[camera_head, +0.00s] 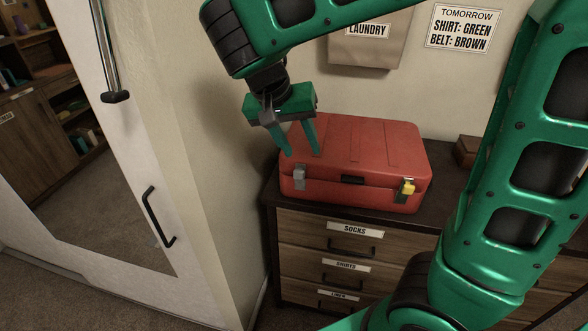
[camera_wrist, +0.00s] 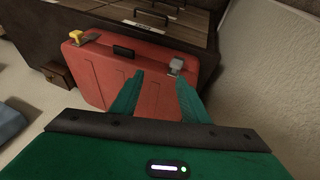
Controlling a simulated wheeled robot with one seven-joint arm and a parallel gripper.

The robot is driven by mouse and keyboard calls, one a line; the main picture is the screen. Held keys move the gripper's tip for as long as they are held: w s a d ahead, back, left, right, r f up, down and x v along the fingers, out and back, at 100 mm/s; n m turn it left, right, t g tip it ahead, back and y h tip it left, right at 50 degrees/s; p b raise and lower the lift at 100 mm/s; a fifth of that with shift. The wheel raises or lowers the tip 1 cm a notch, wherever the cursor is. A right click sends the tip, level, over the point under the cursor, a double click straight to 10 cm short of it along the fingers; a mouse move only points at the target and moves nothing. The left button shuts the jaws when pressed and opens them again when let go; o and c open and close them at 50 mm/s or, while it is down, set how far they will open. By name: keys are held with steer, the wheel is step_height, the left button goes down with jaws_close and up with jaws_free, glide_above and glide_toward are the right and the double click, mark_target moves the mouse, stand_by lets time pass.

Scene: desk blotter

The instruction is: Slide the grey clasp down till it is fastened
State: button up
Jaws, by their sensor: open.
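A red case (camera_head: 355,150) lies on top of a dark wooden dresser. Its grey clasp (camera_head: 299,176) is on the front face near the left end, and a yellow clasp (camera_head: 405,188) is near the right end. A dark handle (camera_head: 352,180) sits between them. My gripper (camera_head: 302,153) is open and empty, above the case's left part, just behind and above the grey clasp. In the wrist view the grey clasp (camera_wrist: 175,67) shows beyond the fingertips, near the right one. I cannot tell exactly how far the clasp is fastened.
The dresser (camera_head: 440,165) has drawers labelled socks, shirts and linen. A small brown box (camera_head: 466,150) stands right of the case. A wall holder marked laundry (camera_head: 368,45) and a sign (camera_head: 463,27) hang behind. A white-framed mirrored door (camera_head: 110,190) stands at the left.

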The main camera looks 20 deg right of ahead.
mark_target(297, 171)
steer(key=a, duration=0.4)
steer(key=x, duration=0.7)
steer(key=w+x, duration=0.1)
steer(key=x, duration=0.2)
steer(key=shift+w+d+f, duration=0.15)
steer(key=shift+d, duration=0.15)
